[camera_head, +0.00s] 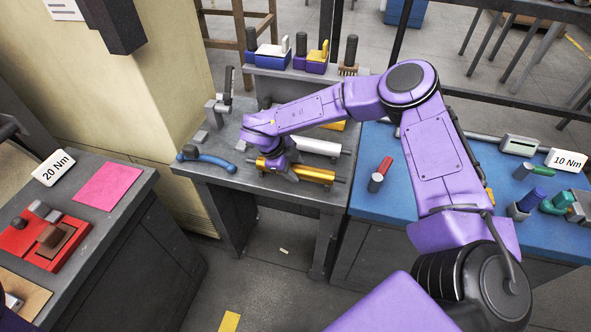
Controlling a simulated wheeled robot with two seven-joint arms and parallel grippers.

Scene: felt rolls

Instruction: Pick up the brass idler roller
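The brass idler roller (313,174) is a gold cylinder with a dark shaft end, lying near the front of the grey middle bench. A silver roller (318,147) lies behind it, and part of a yellow-orange piece (334,126) shows farther back. My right gripper (283,166) is over the left half of the brass roller, and its wrist hides part of it. I cannot tell whether its fingers touch the roller or whether they are open or shut. My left gripper is not in view.
A blue-handled tool (207,160) lies left on the grey bench (228,178). A rack with several handled tools (271,57) stands at the back. A blue-topped bench (375,215) with a red-handled tool (380,174) is on the right. A dark bench with a pink sheet (114,186) is on the left.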

